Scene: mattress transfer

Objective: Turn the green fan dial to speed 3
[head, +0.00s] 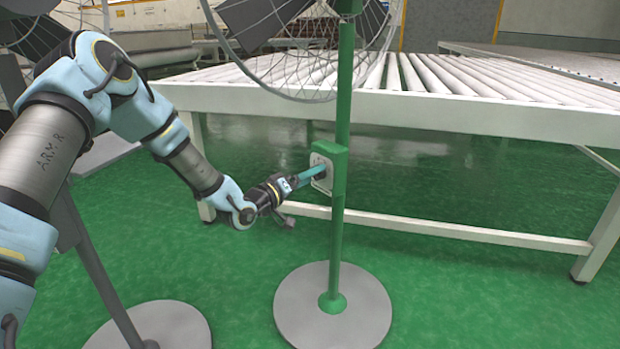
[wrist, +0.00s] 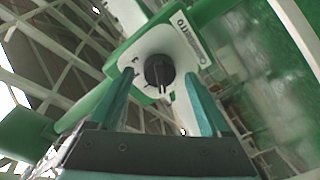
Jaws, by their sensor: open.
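The green fan (head: 337,220) stands on a round grey base, with a green control box on its pole. In the wrist view a round dark dial (wrist: 159,71) sits on the box's white panel (wrist: 172,45). My gripper (head: 322,171) reaches the panel from the left in the head view. In the wrist view my gripper (wrist: 158,83) is open, with one teal finger on each side of the dial. I cannot tell whether the fingers touch the dial. The dial's setting is too small to read.
A white roller conveyor (head: 450,110) stands behind the fan, its legs and lower crossbar (head: 460,232) close behind the pole. Another grey fan base (head: 165,325) is on the floor at the lower left. The green floor at the right front is clear.

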